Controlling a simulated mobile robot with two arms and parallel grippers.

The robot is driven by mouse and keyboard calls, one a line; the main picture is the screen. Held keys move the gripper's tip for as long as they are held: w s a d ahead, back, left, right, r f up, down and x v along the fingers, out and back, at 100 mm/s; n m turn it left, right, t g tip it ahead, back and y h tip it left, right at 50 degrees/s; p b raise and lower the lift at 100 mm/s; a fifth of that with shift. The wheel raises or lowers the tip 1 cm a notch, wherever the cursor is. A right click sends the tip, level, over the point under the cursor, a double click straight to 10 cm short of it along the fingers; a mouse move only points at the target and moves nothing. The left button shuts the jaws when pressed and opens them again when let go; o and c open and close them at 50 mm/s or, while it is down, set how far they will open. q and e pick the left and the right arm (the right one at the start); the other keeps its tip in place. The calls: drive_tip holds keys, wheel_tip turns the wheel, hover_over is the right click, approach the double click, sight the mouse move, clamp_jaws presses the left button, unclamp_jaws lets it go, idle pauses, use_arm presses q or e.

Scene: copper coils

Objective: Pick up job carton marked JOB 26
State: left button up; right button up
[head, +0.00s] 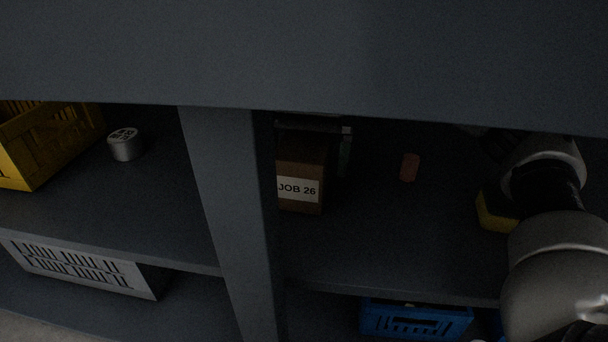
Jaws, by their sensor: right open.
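The job carton marked JOB 26 (300,168) is a brown box with a white label facing me. It stands upright on the middle shelf, just right of the upright post, which borders its left side. My right gripper (490,148) is the dark end of the arm coming in from the right. It is open, well to the right of the carton and not touching it. It is in deep shade under the upper shelf edge, so its fingers are hard to make out. My left gripper is not in view.
A grey-green object (345,156) stands close behind the carton. A small red piece (410,167) lies to its right, and a yellow item (495,214) sits under my arm. The post (228,200) and upper shelf edge (300,60) bound the bay. A blue crate (415,321) is below.

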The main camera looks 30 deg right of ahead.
sight(305, 141)
drive_tip(key=shift+c, duration=0.3)
drive_tip(key=c, duration=1)
drive_tip(key=shift+r, duration=0.15)
drive_tip(key=shift+r+p, duration=0.5)
drive_tip(key=shift+p, duration=0.1)
wheel_tip(305, 141, up, 3)
drive_tip(key=shift+f+p, duration=0.15)
drive_tip(key=shift+p, duration=1.1)
drive_tip(key=s+d, duration=0.2)
drive_tip(key=s+d+b, duration=0.1)
drive_tip(key=s+d, duration=0.1)
drive_tip(key=d, duration=0.1)
drive_tip(key=s+d+b, duration=0.1)
drive_tip(key=d, duration=0.2)
drive_tip(key=shift+s+f, duration=0.3)
drive_tip(key=shift+s, duration=0.1)
drive_tip(key=s+d+p, duration=0.1)
drive_tip(key=s+d, duration=0.1)
drive_tip(key=s+d+p, duration=0.1)
drive_tip(key=s+d, duration=0.1)
drive_tip(key=d, duration=0.1)
drive_tip(key=shift+r+p, duration=0.15)
drive_tip(key=shift+p, duration=0.25)
drive_tip(key=shift+s+d, duration=0.5)
drive_tip(key=shift+d, duration=0.15)
